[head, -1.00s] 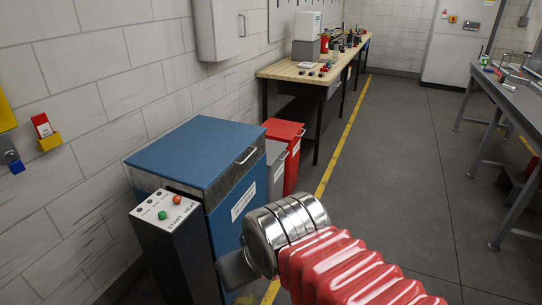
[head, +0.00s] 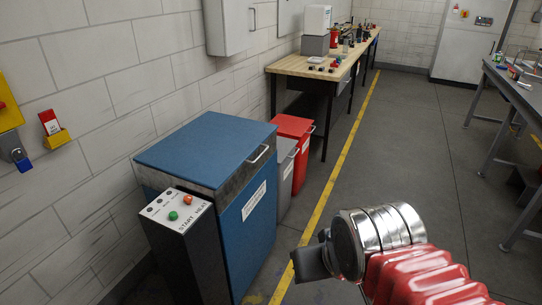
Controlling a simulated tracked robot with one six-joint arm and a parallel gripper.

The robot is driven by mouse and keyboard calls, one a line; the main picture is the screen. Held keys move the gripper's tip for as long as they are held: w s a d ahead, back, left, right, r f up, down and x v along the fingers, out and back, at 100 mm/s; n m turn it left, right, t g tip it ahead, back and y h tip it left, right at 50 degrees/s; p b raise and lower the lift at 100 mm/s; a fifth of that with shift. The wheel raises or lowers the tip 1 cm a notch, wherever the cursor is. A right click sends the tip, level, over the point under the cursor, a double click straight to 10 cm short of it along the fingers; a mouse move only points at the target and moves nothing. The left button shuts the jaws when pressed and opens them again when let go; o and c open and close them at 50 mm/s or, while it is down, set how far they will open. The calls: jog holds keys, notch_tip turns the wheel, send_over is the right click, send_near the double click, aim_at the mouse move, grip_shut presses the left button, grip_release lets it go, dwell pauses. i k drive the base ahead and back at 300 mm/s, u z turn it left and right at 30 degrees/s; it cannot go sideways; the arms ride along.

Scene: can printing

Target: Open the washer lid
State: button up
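The blue washer (head: 248,240) stands against the left wall. Its flat blue lid (head: 205,148) is closed. A light metal handle (head: 259,154) is on the lid's front edge at the right. A dark control box (head: 185,235) with a green and an orange button and the words START and HEAT stands at its near side. My gripper (head: 310,264) is at the lower middle, a dark shape at the end of my silver wrist, right of the washer and apart from the handle. Its fingers are mostly hidden, so its opening does not show.
A grey bin (head: 287,172) and a red bin (head: 295,128) stand just beyond the washer. A wooden workbench (head: 290,68) with small items runs along the wall behind. A grey table (head: 519,92) is at the right. The floor (head: 400,150) between is clear, with a yellow line.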

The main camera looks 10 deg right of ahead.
aim_at(207, 151)
jog(key=u, duration=0.05)
jog(key=i, duration=1)
jog(key=z, duration=0.05)
